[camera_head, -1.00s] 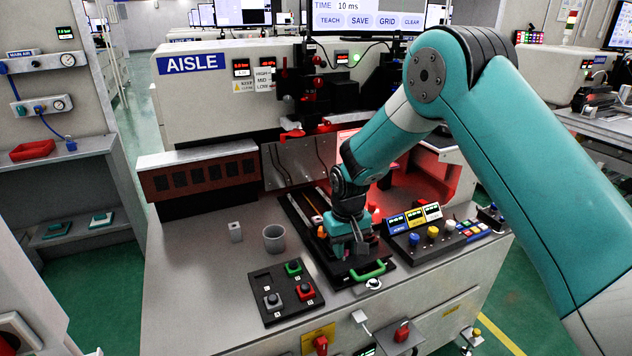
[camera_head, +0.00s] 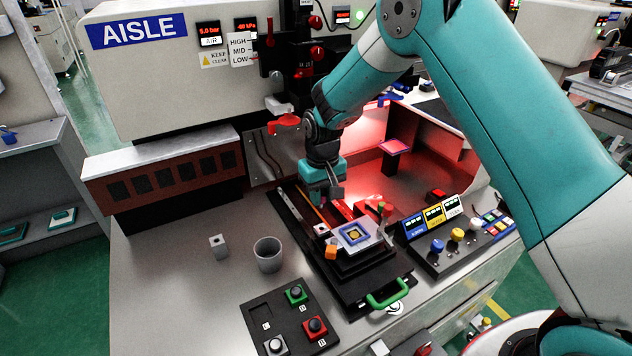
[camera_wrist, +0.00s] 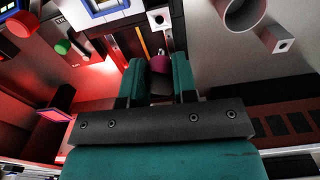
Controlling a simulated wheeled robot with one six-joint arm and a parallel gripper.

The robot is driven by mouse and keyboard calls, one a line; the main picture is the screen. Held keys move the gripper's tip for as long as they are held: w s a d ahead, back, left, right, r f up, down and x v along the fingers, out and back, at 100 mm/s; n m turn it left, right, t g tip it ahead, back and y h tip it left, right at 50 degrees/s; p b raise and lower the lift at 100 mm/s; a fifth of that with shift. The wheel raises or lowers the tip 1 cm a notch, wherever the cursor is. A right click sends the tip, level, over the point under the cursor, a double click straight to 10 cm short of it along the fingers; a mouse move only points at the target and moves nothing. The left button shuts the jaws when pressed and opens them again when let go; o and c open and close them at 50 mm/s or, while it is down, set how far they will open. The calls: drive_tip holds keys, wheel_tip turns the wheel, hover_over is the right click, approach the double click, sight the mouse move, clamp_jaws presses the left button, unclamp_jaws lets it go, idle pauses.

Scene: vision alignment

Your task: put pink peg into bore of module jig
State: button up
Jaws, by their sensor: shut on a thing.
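My gripper (camera_head: 326,197) points down above the back left part of the black fixture. In the wrist view its two teal fingers (camera_wrist: 157,80) are closed on the pink peg (camera_wrist: 160,64), a dark pink round piece between the tips. In the head view I cannot make out the peg. What looks like the module jig, a pale plate with a blue square frame and yellow centre (camera_head: 341,246), sits on the black fixture in front and right of the gripper. A white block with a dark hole (camera_head: 321,229) stands at its left corner; I cannot tell which opening is the bore.
A grey cup (camera_head: 267,257) and a small holed block (camera_head: 218,246) stand on the bench to the left. A button box (camera_head: 295,318) lies in front. A control panel (camera_head: 452,242) is at the right. Red machine parts (camera_head: 285,121) rise behind. Bench around the cup is free.

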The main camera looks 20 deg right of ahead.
drive_tip(key=shift+r, duration=0.1)
idle(0.3)
drive_tip(key=shift+s+d, duration=0.1)
drive_tip(key=shift+s, duration=0.05)
drive_tip(key=shift+f+b, duration=1.6)
drive_tip(key=shift+f, duration=1.35)
drive_tip(key=shift+f+b, duration=0.65)
drive_tip(key=shift+f, duration=0.95)
drive_tip(key=o, duration=1)
wheel_tip(320, 180, up, 16)
drive_tip(key=b, duration=0.1)
hover_over(323, 193)
drive_tip(key=shift+r, duration=0.7)
